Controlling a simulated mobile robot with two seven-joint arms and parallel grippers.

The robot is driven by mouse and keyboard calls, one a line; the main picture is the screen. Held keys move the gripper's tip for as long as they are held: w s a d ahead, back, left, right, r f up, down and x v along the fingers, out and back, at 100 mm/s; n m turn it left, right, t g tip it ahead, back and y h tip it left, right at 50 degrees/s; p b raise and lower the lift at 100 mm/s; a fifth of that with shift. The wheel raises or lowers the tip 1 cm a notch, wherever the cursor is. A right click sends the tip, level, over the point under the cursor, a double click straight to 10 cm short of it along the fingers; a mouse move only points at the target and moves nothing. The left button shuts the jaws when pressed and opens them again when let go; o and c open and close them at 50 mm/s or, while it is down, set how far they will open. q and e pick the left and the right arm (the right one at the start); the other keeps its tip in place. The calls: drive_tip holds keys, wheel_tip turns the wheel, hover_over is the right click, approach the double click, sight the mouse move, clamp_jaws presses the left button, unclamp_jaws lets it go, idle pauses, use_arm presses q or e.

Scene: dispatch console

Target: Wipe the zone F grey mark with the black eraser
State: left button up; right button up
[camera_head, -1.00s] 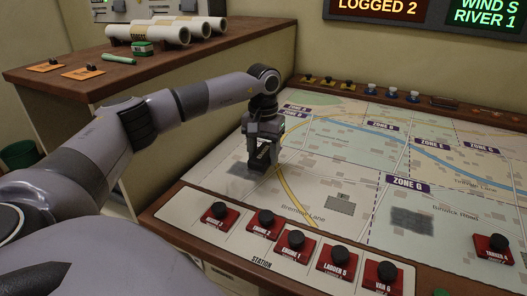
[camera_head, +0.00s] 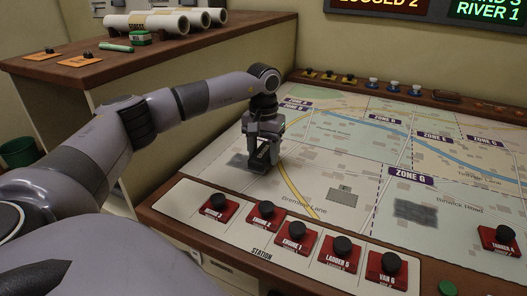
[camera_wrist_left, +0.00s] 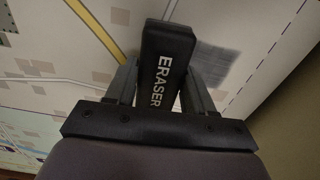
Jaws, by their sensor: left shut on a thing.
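My left gripper (camera_head: 262,158) is shut on the black eraser (camera_head: 260,161) over the map board (camera_head: 315,170), at its near left part. In the left wrist view the eraser (camera_wrist_left: 168,62), lettered ERASER, sits between the two fingers. I cannot tell for sure whether it touches the map. A grey mark (camera_head: 237,160) lies just left of the eraser, partly hidden by the gripper; it also shows in the left wrist view (camera_wrist_left: 217,62). My right gripper is not in view.
A row of red blocks with black knobs (camera_head: 294,241) stands on the station strip along the near edge. A red block (camera_head: 499,240) stands at the right. A wooden cabinet (camera_head: 75,66) with white rolls stands at the left. Small pieces line the far ledge.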

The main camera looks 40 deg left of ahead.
use_arm(q)
drive_tip(key=shift+f, duration=0.45)
drive_tip(key=shift+f+b, duration=0.4)
drive_tip(key=shift+f, duration=0.1)
drive_tip(key=shift+a+r, duration=0.1)
drive_tip(key=shift+a, duration=0.05)
